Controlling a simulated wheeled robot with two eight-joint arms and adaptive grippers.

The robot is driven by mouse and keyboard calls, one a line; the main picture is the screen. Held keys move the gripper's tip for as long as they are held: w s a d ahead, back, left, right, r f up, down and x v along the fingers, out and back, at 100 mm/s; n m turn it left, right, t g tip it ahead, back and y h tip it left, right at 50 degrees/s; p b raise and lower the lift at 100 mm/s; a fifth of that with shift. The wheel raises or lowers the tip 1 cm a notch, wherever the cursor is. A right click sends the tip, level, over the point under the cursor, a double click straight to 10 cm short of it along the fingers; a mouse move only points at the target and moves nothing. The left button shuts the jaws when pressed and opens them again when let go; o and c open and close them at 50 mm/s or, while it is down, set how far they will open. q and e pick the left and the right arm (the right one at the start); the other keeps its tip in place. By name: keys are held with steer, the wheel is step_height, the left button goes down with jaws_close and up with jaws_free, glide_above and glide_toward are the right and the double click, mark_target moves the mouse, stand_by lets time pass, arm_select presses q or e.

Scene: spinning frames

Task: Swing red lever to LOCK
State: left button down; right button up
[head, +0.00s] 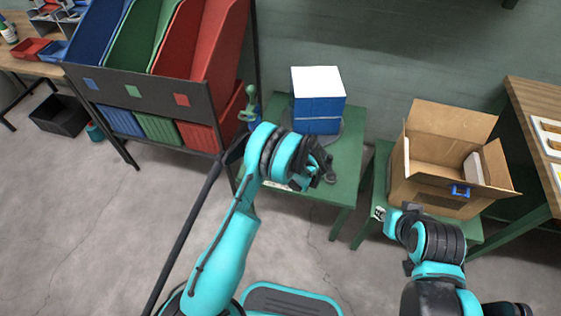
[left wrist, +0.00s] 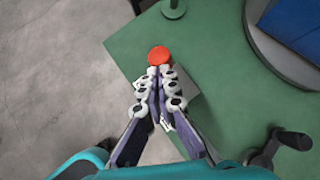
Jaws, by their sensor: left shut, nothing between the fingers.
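The round red knob (left wrist: 159,55) of the lever shows in the left wrist view, near the edge of the green table (left wrist: 125,42). The rest of the lever is hidden behind my fingers. My left gripper (left wrist: 158,78) is shut and empty, its fingertips right beside the knob; I cannot tell whether they touch it. In the head view my left wrist hides the knob and fingertips above the green table (head: 346,178). No LOCK marking is readable. My right gripper (head: 379,213) is beside the cardboard box, far from the lever; its opening is too small to judge.
A blue box with a white top (head: 318,108) stands on a round grey base (left wrist: 262,50). A black crank (left wrist: 283,145) is at the table's near side. A green post (head: 249,103) stands at its left. An open cardboard box (head: 437,188) is to the right.

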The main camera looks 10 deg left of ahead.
arm_select(q)
steer(key=shift+a+b, duration=0.4)
steer(key=shift+a, duration=0.75)
arm_select(e)
steer(key=shift+f, duration=0.5)
